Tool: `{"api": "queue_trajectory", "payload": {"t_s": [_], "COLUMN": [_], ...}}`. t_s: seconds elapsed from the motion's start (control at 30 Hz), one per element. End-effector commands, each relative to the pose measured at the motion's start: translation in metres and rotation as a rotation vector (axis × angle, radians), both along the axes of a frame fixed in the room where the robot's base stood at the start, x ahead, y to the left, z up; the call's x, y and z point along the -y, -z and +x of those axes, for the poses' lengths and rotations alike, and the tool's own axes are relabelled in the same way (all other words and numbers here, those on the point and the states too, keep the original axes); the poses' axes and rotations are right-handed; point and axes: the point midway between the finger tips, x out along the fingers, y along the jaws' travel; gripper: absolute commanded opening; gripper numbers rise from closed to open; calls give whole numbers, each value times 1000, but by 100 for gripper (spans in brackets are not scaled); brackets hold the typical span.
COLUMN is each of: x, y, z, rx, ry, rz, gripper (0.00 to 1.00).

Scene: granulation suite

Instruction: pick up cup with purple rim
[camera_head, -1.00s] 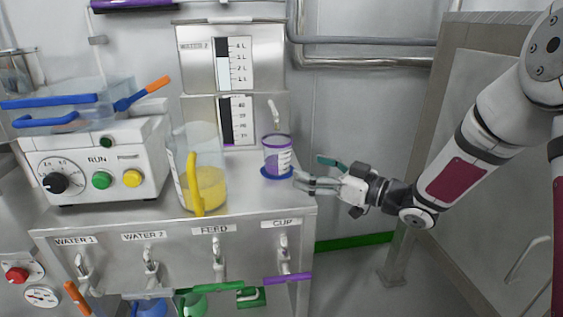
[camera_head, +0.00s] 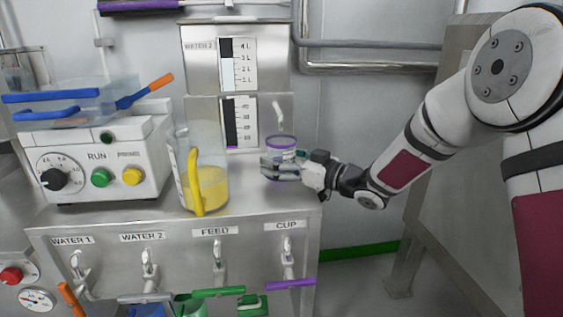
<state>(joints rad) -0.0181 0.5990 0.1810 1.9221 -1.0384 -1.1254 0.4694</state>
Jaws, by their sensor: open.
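The clear cup with the purple rim (camera_head: 281,141) stands on the right part of the steel bench top, under a small spout. Only its rim and upper part show; my gripper hides its lower part. My gripper (camera_head: 268,170) comes in from the right, its fingers level with the lower body of the cup. The jaws are open. From this view I cannot tell whether the fingers lie around the cup or in front of it, or whether they touch it.
A jug of yellow material with a yellow handle (camera_head: 207,187) stands left of the cup. A white RUN machine (camera_head: 97,160) fills the bench's left. A level gauge panel (camera_head: 238,119) rises behind. A purple valve handle (camera_head: 290,284) sticks out below the CUP label.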

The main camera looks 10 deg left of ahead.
Motion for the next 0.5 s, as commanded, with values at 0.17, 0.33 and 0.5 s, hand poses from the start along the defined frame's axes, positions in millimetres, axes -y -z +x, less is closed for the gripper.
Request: {"api": "queue_trajectory", "payload": {"t_s": [0.17,0.33,0.5], "x": [0,0,1], "y": [0,0,0], "z": [0,0,0], "rx": [0,0,0], "ry": [0,0,0], "rz": [0,0,0], "gripper": [72,34,0]}}
